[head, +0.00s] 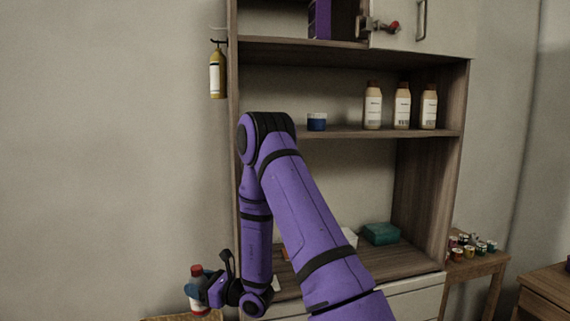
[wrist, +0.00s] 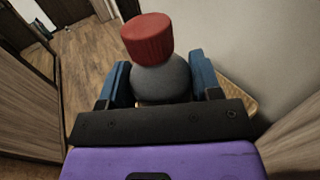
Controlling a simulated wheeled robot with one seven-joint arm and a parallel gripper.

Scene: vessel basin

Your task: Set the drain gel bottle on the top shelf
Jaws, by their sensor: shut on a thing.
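The drain gel bottle, with a red cap and dark grey shoulder, is at the lower left in the head view (head: 197,272) and also shows in the wrist view (wrist: 155,40). It stands roughly upright. My gripper (wrist: 163,82) is shut on it, a blue finger on either side of its body. In the head view my gripper (head: 209,288) reaches it from the right. The top shelf (head: 275,44) is the highest board in view, high above the bottle.
A purple box (head: 319,20) stands on the top shelf, left of a cabinet door (head: 438,28). Left of the box is bare board. The shelf below holds a blue tub (head: 317,122) and three cream bottles (head: 402,107). A yellow bottle (head: 217,74) hangs by the unit's left side.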

